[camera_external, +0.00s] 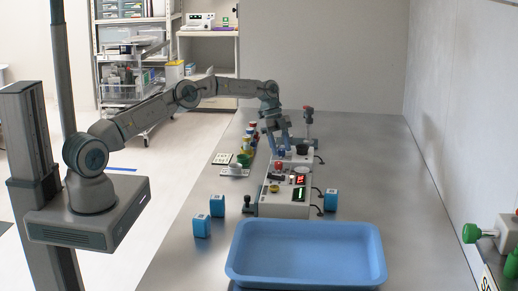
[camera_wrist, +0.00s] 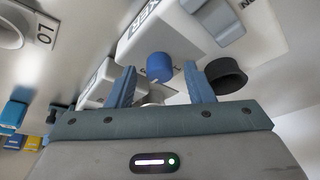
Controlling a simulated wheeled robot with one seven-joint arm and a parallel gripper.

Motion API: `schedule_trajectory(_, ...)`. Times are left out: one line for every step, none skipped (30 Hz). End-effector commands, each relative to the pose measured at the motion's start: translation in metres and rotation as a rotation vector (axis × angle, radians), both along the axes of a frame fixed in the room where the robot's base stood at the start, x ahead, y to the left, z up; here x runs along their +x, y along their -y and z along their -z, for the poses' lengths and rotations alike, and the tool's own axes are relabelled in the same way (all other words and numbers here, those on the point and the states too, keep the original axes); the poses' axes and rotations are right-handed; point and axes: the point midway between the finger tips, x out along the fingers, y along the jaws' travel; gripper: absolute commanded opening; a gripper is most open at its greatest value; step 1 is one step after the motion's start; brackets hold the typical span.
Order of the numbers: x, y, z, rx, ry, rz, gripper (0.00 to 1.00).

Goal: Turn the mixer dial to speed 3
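The blue dial (camera_wrist: 160,67) sits on a white housing (camera_wrist: 165,30) whose partly cut-off label ends in "XER". My gripper (camera_wrist: 160,72) is open. In the wrist view its two blue fingers appear on either side of the dial with gaps, and I see no contact. The dial's pointer and speed marks are not readable. In the external view my gripper (camera_external: 279,148) points down over the far end of the white console (camera_external: 285,210), where its fingers partly hide the small dial area.
The console carries a red button (camera_external: 278,165), a yellow knob (camera_external: 274,188) and a small red display (camera_external: 299,180). A dark round part (camera_wrist: 226,75) sits close to the right finger. Blue boxes (camera_external: 330,200) and a blue tray (camera_external: 305,255) stand nearby. Bare table lies to the right.

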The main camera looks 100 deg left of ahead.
Motion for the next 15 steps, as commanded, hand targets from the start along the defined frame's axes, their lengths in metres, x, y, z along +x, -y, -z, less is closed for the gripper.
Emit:
schedule_trajectory(0.000, 0.000, -0.001, 0.000, 0.000, 0.000, 0.48)
schedule_trajectory(0.000, 0.000, -0.002, 0.000, 0.000, 0.000, 0.48)
schedule_trajectory(-0.001, -0.001, -0.004, 0.001, 0.001, 0.000, 0.48)
schedule_trajectory(-0.001, -0.002, -0.006, 0.001, 0.001, -0.001, 0.48)
schedule_trajectory(-0.002, -0.003, -0.009, 0.003, 0.003, -0.002, 0.48)
schedule_trajectory(-0.003, -0.005, -0.014, 0.003, 0.003, -0.002, 0.48)
schedule_trajectory(-0.005, -0.006, -0.018, 0.003, 0.003, -0.002, 0.48)
schedule_trajectory(-0.006, -0.008, -0.023, 0.004, 0.003, -0.002, 0.48)
schedule_trajectory(-0.009, -0.010, -0.031, 0.003, 0.003, -0.002, 0.48)
schedule_trajectory(-0.010, -0.012, -0.037, 0.003, 0.003, -0.002, 0.48)
schedule_trajectory(-0.012, -0.014, -0.043, 0.003, 0.003, -0.002, 0.48)
schedule_trajectory(-0.015, -0.016, -0.052, 0.003, 0.003, -0.002, 0.48)
schedule_trajectory(-0.016, -0.017, -0.058, 0.003, 0.003, -0.002, 0.48)
schedule_trajectory(-0.017, -0.019, -0.063, 0.002, 0.002, -0.002, 0.48)
schedule_trajectory(-0.019, -0.020, -0.069, 0.002, 0.002, -0.002, 0.48)
